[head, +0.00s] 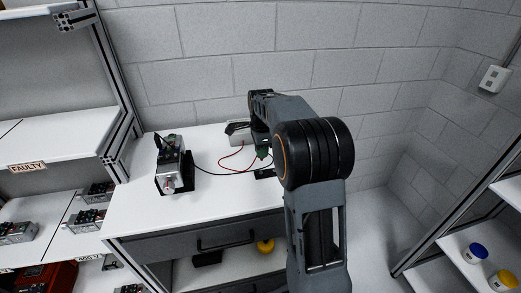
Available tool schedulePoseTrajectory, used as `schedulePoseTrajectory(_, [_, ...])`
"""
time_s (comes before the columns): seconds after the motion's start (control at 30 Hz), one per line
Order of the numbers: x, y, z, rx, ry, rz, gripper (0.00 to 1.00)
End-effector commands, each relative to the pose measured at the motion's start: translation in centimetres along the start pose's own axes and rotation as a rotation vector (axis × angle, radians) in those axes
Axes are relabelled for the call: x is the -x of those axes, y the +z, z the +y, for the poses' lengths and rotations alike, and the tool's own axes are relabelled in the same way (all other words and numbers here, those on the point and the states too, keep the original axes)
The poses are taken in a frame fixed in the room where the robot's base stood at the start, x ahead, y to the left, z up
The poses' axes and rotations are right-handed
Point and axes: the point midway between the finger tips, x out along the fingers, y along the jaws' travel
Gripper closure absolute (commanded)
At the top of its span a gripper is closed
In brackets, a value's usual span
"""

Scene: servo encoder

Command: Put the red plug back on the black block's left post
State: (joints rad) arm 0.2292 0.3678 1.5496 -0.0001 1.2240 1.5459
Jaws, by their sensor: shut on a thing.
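My arm reaches over the white workbench, and my gripper (262,152) points down near its middle, partly hidden by my own arm. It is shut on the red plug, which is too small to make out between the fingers. A red lead (233,168) loops from the left up to the gripper. A low black block (264,174) sits on the bench just below the gripper. Its posts cannot be made out, and its right side is hidden behind my arm. A black lead (222,173) runs to it from the left.
A servo motor unit (170,166) stands on the left of the bench (132,205). A pale box (238,134) stands behind the gripper near the wall. A shelf rack with more units is at left, with a FAULTY label (27,167). Another shelf with jars (475,253) is at right.

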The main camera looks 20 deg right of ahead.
Motion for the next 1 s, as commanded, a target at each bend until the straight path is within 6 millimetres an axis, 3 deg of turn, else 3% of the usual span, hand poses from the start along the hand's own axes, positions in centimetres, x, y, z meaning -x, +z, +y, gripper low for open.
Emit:
schedulePoseTrajectory(0.6, [-4.7,0.2,0.0,0.004,0.002,0.000,1.00])
schedulePoseTrajectory(1.0, [-5.8,0.2,0.0,0.004,0.000,0.000,1.00])
